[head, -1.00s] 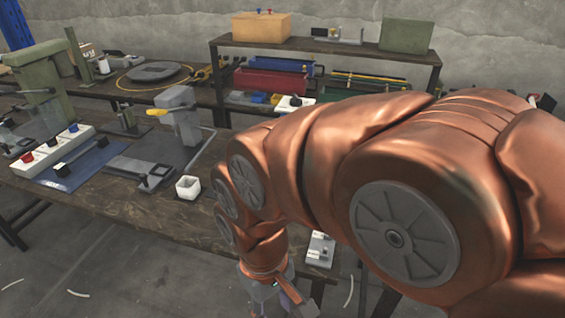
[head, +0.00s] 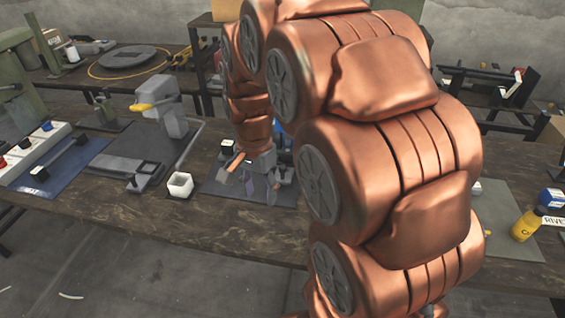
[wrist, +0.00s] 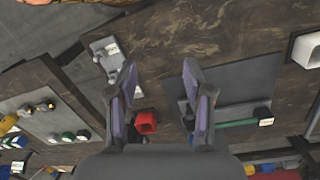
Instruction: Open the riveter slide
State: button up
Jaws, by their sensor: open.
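My gripper (head: 258,182) hangs above the workbench beside a dark riveter plate (head: 212,188); my arm hides most of that station. In the wrist view my gripper (wrist: 157,82) is open, with nothing between its fingers. The plate (wrist: 240,82) lies to the right of the fingers there and partly under the right one. A green bar (wrist: 237,124) with a dark, white-labelled end block (wrist: 264,115) lies along it and looks like the slide; its position cannot be told. Another riveter with a yellow handle (head: 143,106) and grey slide base (head: 122,170) stands further left.
In the wrist view a red cup (wrist: 146,122) and a grey labelled fixture (wrist: 106,55) lie near the left finger. A yellow bottle (head: 525,226) stands at the right. Bench is bare along the front.

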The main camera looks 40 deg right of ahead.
jog(key=w+d+f+m, duration=0.2)
jog(key=w+d+m, duration=0.5)
jog(key=w+d, duration=0.15)
jog(key=m+t+p, duration=0.1)
jog(key=m+p, duration=0.1)
jog(key=m, duration=0.6)
send_over(283, 166)
notch_tip(283, 166, down, 4)
jog(key=shift+a+r, duration=0.1)
notch_tip(283, 166, down, 6)
jog(key=shift+s+f+p, duration=0.1)
jog(key=shift+p, duration=1)
jog(key=shift+f, duration=0.8)
grip_shut()
